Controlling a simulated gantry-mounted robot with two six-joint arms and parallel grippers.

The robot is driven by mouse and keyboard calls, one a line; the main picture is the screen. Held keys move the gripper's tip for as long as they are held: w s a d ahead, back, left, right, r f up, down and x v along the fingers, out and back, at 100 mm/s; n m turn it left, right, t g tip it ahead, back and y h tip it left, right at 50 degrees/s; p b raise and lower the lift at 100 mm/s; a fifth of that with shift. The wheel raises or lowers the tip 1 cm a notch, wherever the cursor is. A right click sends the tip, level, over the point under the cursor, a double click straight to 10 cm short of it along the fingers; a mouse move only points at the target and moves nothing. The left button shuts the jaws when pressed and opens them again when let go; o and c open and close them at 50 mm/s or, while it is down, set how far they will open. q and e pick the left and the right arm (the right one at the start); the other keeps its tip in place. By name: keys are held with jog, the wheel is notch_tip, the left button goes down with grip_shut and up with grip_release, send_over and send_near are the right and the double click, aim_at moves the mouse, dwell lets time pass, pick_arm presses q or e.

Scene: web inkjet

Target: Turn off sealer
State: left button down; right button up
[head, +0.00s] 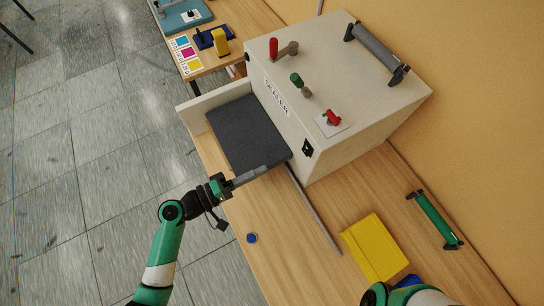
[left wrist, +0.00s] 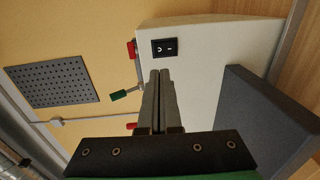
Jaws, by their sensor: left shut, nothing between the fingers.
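The sealer (head: 285,110) is a cream box labelled SEALER on the wooden bench, with a dark grey pad (head: 245,132) on its left. A black rocker switch (head: 308,148) sits low on its near side face; it also shows in the left wrist view (left wrist: 164,47), with white marks. My left gripper (head: 266,170) is shut and empty, over the near edge of the pad, left of the switch and apart from it. In the left wrist view its fingertips (left wrist: 160,75) point toward the switch, just below it in the picture. My right gripper is out of view.
Red (head: 273,48) and green (head: 296,79) levers and a red knob (head: 333,117) stand on the sealer's top, with a grey roller (head: 376,50). A yellow box (head: 373,247), green-handled bar (head: 435,220) and blue cap (head: 252,238) lie nearby. A thin rod (head: 314,208) crosses the bench.

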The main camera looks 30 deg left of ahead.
pick_arm(q)
jog(key=shift+s+a+r+p, duration=0.15)
jog(key=shift+s+a+p, duration=0.2)
jog(key=shift+s+p, duration=0.3)
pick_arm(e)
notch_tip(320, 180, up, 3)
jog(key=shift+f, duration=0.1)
pick_arm(q)
jog(key=shift+w, duration=0.15)
